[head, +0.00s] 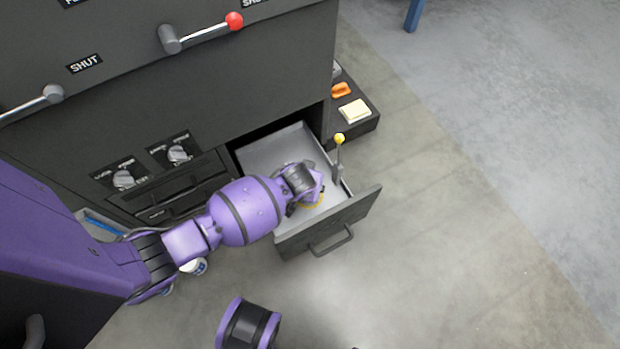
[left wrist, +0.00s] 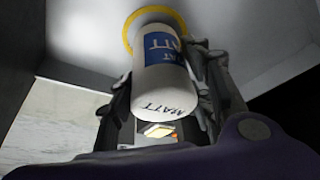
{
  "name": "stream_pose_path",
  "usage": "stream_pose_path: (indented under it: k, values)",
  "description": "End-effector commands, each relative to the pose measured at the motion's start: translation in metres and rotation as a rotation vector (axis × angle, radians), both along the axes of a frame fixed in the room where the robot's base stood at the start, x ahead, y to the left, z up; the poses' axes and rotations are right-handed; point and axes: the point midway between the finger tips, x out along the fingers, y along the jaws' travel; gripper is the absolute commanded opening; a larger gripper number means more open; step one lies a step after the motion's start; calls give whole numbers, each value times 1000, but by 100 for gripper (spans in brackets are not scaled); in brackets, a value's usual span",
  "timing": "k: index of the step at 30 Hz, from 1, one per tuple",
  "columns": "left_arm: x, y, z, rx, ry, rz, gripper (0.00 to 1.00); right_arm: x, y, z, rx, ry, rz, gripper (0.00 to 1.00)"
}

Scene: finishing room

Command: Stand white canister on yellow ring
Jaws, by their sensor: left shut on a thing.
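The white canister (left wrist: 162,85), with a blue MATT label, is in the left wrist view between the fingers of my left gripper (left wrist: 168,75). The gripper is shut on it. The yellow ring (left wrist: 128,31) shows around the canister's far end, on the pale drawer floor. I cannot tell whether the canister touches the floor inside it. In the head view my left gripper (head: 308,190) reaches down into the open drawer (head: 262,155). It hides the canister there, and only part of the yellow ring (head: 314,204) shows. My right gripper is not in view.
The drawer front (head: 330,222) and side walls stand close around my gripper. A yellow-knobbed lever (head: 339,139) rises at the drawer's right side. A dark ledge (head: 366,124) holds a pale yellow block (head: 354,110) and an orange thing (head: 341,90).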

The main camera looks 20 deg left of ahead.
Motion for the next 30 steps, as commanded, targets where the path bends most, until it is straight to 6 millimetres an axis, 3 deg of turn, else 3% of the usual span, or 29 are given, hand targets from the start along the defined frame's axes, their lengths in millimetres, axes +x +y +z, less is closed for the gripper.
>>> stream_pose_path:
  k: [13, 14, 18, 30]
  values:
    - [2, 0, -7, -1, -3, 0, 10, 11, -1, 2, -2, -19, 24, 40]
    - [1, 0, -7, -1, -3, 0, 49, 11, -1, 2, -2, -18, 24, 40]
    - [1, 0, -7, -1, -2, 0, 66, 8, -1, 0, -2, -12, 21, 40]
    - [1, 0, 0, -1, -3, 0, 66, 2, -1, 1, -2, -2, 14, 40]
